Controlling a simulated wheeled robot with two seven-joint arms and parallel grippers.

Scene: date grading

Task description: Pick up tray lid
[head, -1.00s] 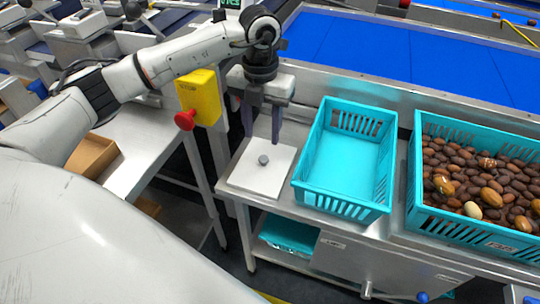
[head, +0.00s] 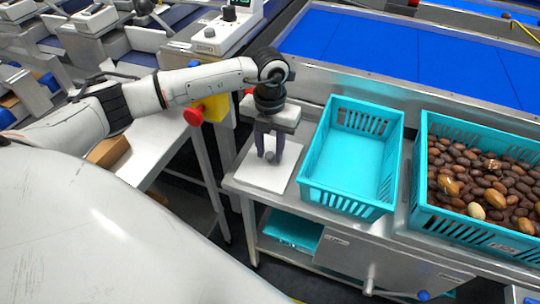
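The tray lid (head: 258,179) is a flat, pale square plate with a small grey knob (head: 269,157) at its middle. It lies on the left end of the steel table, left of the empty turquoise crate. My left gripper (head: 269,155) points down over the lid, with its dark fingers on either side of the knob. The fingers look closed in on the knob, with little or no gap showing. The lid looks flat on the table. The fingers hide part of its far side. My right gripper is not in view.
An empty turquoise crate (head: 349,204) stands close to the lid's right. A second turquoise crate (head: 455,226) full of brown dates stands further right. A blue conveyor belt (head: 400,50) runs behind the table. A yellow box with a red button (head: 193,117) is left of my gripper.

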